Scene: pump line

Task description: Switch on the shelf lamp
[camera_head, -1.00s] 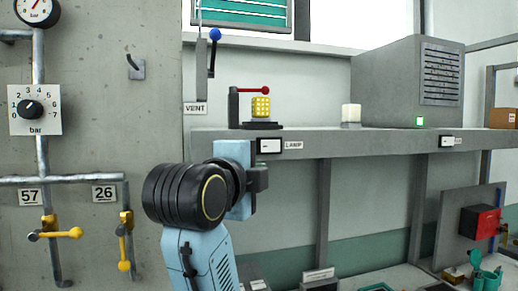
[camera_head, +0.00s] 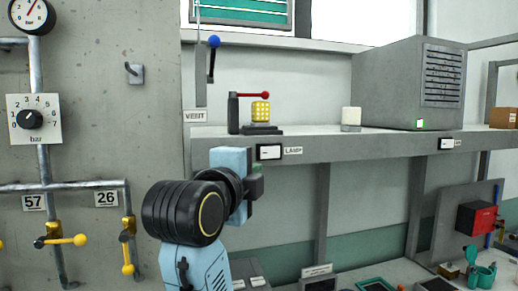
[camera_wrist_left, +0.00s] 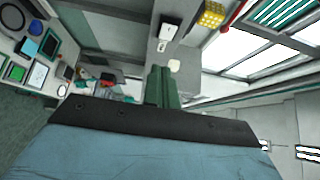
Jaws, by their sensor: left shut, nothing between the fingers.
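The lamp switch (camera_head: 269,152) is a small black-framed white plate on the shelf's front edge, left of the LAMP label (camera_head: 292,150). It also shows in the left wrist view (camera_wrist_left: 168,32). I cannot read its rocker position. A pale block (camera_head: 351,118), possibly the lamp, stands on the shelf; I cannot tell whether it is lit. My left gripper (camera_head: 257,168) is just below the switch, partly hidden by its own wrist. In the left wrist view its green fingers (camera_wrist_left: 161,88) are shut and empty, apart from the switch. My right gripper is out of view.
On the shelf (camera_head: 340,142), a yellow block (camera_head: 261,111) sits by a red-knobbed lever (camera_head: 252,95), above the switch. A grey cabinet (camera_head: 400,85) stands to the right. The VENT lever (camera_head: 213,55) is on the left. Yellow valve handles (camera_head: 70,240) are on the left wall.

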